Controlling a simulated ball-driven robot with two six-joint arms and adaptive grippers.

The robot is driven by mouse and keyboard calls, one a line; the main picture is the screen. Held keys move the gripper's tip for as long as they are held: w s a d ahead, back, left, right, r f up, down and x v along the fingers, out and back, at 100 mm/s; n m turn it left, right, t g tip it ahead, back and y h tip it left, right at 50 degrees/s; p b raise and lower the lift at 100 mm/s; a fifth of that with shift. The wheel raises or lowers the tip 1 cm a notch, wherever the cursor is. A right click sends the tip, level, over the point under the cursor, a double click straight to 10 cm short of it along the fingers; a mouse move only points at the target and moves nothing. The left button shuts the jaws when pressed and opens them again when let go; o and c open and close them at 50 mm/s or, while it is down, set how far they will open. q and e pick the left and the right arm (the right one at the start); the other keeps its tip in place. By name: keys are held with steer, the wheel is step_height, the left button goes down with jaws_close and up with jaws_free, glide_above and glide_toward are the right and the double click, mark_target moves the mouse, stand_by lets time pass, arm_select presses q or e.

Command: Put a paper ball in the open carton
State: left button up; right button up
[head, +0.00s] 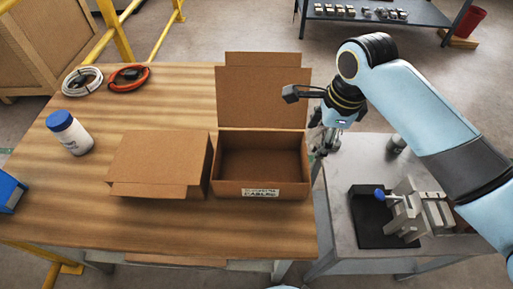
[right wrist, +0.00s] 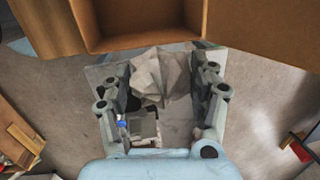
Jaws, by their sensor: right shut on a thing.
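The open carton (head: 202,187) is not this box's shut neighbour; the open carton (head: 225,188) is brown, with its lid raised at the back and a "CABLES" label on its front. Its inside looks empty. My right gripper (head: 323,143) is just right of the open carton, pointing down near the table's right edge. In the right wrist view the gripper (right wrist: 162,92) is shut on a crumpled grey-white paper ball (right wrist: 160,75), with the open carton (right wrist: 85,20) beyond it. The ball is hard to make out in the head view. My left gripper is out of view.
A shut carton (head: 160,155) stands left of the open one. A white bottle with a blue cap (head: 70,135), coiled cables (head: 128,78) and a blue box (head: 8,192) lie on the wooden table. A grey side table holds a vise-like device (head: 405,210).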

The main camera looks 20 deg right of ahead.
glide_toward(267, 171)
steer(key=d, duration=0.4)
steer(key=a, duration=0.1)
steer(key=a+f, duration=0.1)
steer(key=w+a+f+b, duration=0.1)
steer(key=shift+a, duration=0.35)
steer(key=shift+w+a+f, duration=0.1)
steer(key=shift+a+f, duration=0.05)
steer(key=shift+f, duration=0.05)
step_height(267, 171, down, 4)
steer(key=shift+r+b, duration=0.1)
steer(key=shift+b, duration=0.25)
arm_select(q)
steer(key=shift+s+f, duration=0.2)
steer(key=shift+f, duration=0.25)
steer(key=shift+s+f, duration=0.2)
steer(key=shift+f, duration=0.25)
arm_select(e)
steer(key=o, duration=0.8)
steer(key=shift+c, duration=0.2)
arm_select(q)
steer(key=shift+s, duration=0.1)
